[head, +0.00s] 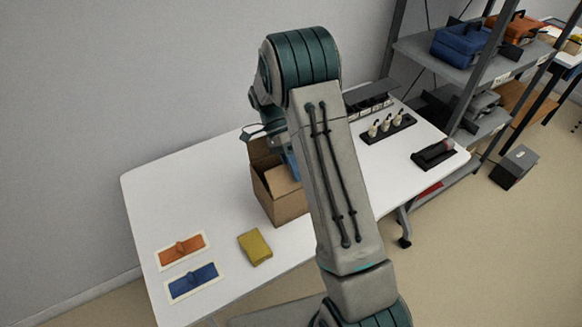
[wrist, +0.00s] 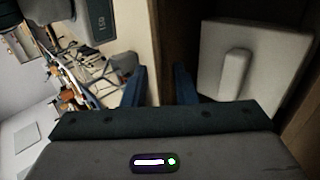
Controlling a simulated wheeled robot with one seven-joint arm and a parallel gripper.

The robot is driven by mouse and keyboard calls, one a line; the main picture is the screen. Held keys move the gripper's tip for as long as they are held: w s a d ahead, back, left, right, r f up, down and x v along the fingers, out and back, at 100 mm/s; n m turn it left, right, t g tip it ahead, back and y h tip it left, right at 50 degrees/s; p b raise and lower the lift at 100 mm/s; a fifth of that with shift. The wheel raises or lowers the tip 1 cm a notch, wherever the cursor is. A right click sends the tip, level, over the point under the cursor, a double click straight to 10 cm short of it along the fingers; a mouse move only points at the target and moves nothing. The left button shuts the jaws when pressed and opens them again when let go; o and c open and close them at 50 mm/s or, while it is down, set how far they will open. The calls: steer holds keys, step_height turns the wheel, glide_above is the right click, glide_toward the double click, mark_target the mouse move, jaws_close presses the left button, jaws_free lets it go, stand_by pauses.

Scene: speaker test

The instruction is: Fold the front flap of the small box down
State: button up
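My arm hides the box's right side. My gripper (wrist: 160,88) is at the box, mostly hidden by my arm in the head view. In the wrist view its two blue fingers are apart, with a brown box wall close by. I cannot tell whether they touch it.
A pale panel with a raised bar (wrist: 236,75) shows beside the fingers. A black rack (head: 388,127) stands at the right. The table's left part (head: 180,190) is clear.

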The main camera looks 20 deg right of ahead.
steer(key=b+v, duration=0.1)
steer(key=v, duration=1.3)
steer(key=shift+s, duration=0.15)
